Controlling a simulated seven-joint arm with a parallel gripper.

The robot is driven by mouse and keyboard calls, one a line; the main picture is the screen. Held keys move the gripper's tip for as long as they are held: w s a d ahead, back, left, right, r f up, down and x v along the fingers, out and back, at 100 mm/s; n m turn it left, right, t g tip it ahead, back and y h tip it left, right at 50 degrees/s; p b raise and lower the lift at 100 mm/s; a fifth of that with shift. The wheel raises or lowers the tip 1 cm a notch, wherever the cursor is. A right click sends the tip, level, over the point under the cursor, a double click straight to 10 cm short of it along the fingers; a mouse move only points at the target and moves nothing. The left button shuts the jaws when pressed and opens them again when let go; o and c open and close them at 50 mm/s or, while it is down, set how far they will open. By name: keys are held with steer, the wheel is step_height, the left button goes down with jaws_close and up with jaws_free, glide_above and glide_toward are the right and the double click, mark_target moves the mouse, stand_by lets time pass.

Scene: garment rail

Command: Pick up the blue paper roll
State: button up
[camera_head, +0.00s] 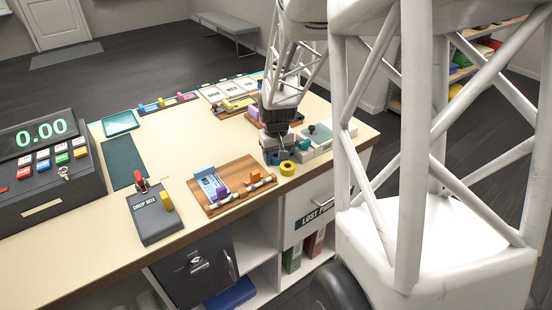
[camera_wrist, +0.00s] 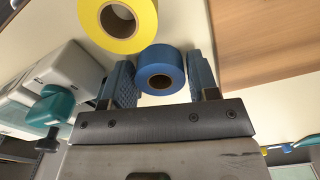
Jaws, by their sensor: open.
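The blue paper roll (camera_wrist: 163,55) shows in the wrist view, its ring end with a brown core facing the camera. My gripper (camera_wrist: 158,66) is open, with one textured blue finger on each side of the roll. A narrow gap shows on each side, so the fingers look apart from it. In the head view my gripper (camera_head: 276,150) is low over the right part of the counter; I cannot clearly make out the blue roll there. A yellow roll (camera_wrist: 138,12) lies close beside the blue one; it also shows in the head view (camera_head: 288,168).
A wooden tray (camera_head: 235,203) with blue, purple and orange items lies left of my gripper. A grey-white device with a teal knob (camera_wrist: 55,104) stands close on the left in the wrist view. A drop box (camera_head: 157,217) and cash register (camera_head: 45,170) are further left.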

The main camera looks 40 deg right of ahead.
mark_target(276, 156)
steer(key=shift+c, duration=0.4)
steer(key=c, duration=0.5)
steer(key=shift+o, duration=0.2)
steer(key=shift+r, duration=0.1)
steer(key=shift+r, duration=0.75)
step_height(276, 156, up, 2)
steer(key=shift+r, duration=0.1)
steer(key=s+a, duration=0.3)
steer(key=s, duration=0.4)
steer(key=s+a+r, duration=0.1)
steer(key=s+a, duration=0.2)
steer(key=s, duration=0.4)
steer(key=shift+s+a, duration=0.25)
steer(key=shift+s, duration=0.05)
